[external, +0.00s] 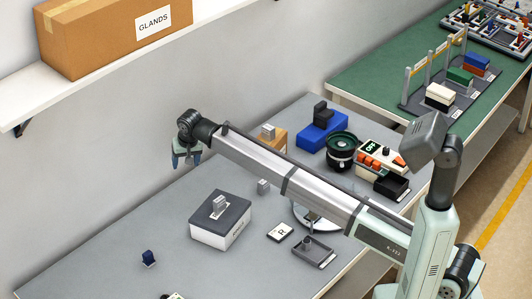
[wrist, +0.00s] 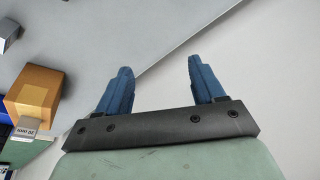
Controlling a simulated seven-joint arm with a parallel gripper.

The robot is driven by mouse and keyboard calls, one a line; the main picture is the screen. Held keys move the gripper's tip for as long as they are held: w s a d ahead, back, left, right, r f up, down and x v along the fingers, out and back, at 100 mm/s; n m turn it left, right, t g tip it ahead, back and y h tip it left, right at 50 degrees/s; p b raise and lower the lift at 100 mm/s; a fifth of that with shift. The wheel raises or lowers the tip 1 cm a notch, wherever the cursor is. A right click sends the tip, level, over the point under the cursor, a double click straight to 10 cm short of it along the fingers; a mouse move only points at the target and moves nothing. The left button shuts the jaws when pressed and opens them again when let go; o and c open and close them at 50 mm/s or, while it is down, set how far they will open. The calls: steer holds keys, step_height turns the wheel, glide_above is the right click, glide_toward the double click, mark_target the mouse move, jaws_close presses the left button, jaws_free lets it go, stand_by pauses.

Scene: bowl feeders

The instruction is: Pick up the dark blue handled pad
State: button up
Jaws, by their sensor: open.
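A small dark blue piece (external: 148,258) with a raised part on top stands on the grey table in the front left of the external view. It looks like the dark blue handled pad, but it is too small to make out fully. My gripper (external: 187,160) is in the air near the wall, behind it and well apart from it. In the wrist view my gripper (wrist: 160,67) has its two blue fingers apart with nothing between them. The pad does not show in the wrist view.
A white box with a dark lid (external: 220,222) stands right of the pad. A grey block (external: 263,186), a dark tray (external: 313,251), a black bowl feeder (external: 341,147) and a blue block with a black top (external: 318,137) stand farther right. An orange box (wrist: 36,88) shows in the wrist view.

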steer(key=s+a+n+g, duration=0.1)
steer(key=s+a, duration=0.3)
steer(key=s, duration=0.3)
steer(key=s+a+n+g, duration=0.15)
steer(key=s+a, duration=0.25)
steer(key=s, duration=0.4)
steer(key=n+h, duration=0.2)
steer(key=n, duration=0.1)
glide_above(146, 252)
steer(key=f, duration=0.1)
step_height(146, 252, down, 14)
steer(key=shift+r, duration=0.15)
steer(key=shift+c, duration=0.2)
steer(key=c, duration=1.1)
